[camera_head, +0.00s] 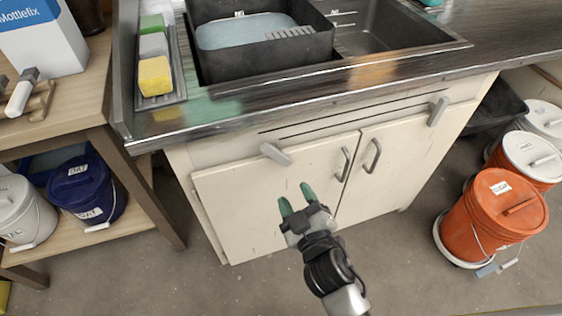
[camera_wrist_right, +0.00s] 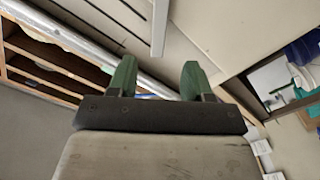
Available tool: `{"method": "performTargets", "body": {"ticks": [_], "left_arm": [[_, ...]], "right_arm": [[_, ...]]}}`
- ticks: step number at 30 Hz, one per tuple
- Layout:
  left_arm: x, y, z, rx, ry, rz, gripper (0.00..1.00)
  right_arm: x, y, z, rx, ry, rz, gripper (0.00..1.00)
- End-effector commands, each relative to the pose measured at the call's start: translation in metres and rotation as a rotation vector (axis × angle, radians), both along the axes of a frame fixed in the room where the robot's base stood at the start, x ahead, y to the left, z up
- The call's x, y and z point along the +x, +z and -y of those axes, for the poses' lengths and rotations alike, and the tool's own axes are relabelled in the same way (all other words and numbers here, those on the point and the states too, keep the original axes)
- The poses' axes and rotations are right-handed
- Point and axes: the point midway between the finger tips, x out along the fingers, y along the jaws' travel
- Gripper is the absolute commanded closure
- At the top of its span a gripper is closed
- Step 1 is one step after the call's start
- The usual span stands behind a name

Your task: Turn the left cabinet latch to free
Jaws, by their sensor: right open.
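The left latch (camera_head: 276,154) is a small pale grey bar at the top of the left cabinet door (camera_head: 250,203). It lies slanted, its right end lower, across the door's top edge. My right gripper (camera_head: 296,198) is open and empty in front of the left door, below the latch and apart from it in the picture. Its two green fingers also show in the right wrist view (camera_wrist_right: 157,80); a pale bar beyond them looks like the latch (camera_wrist_right: 160,27). The left door looks shut. My left gripper is not in view.
The right latch (camera_head: 437,111) sits above the right door (camera_head: 400,155). Two grey handles (camera_head: 343,164) flank the door seam. The counter edge (camera_head: 330,95) overhangs above. Orange buckets (camera_head: 492,212) stand right; a wooden shelf (camera_head: 75,235) with buckets stands left.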

Motion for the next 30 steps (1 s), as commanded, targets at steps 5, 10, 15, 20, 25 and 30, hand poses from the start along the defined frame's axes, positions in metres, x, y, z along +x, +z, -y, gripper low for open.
{"method": "performTargets", "body": {"ticks": [5, 10, 15, 20, 25, 30], "left_arm": [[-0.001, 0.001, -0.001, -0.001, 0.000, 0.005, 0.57], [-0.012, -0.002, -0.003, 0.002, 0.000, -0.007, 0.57], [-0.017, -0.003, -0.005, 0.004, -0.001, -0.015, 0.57], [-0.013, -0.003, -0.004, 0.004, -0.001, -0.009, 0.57], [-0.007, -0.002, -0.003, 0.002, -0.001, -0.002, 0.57], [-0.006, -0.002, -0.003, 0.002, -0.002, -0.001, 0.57]], "right_arm": [[0.020, 0.002, -0.006, 0.000, -0.006, 0.002, 0.50], [0.052, 0.002, -0.016, -0.002, -0.005, 0.003, 0.50], [0.080, 0.002, -0.026, -0.003, -0.004, 0.002, 0.50], [0.096, 0.001, -0.031, -0.001, -0.004, 0.000, 0.50], [0.101, 0.001, -0.033, -0.001, -0.003, -0.001, 0.50], [0.101, 0.001, -0.033, -0.001, -0.003, -0.001, 0.50]]}}
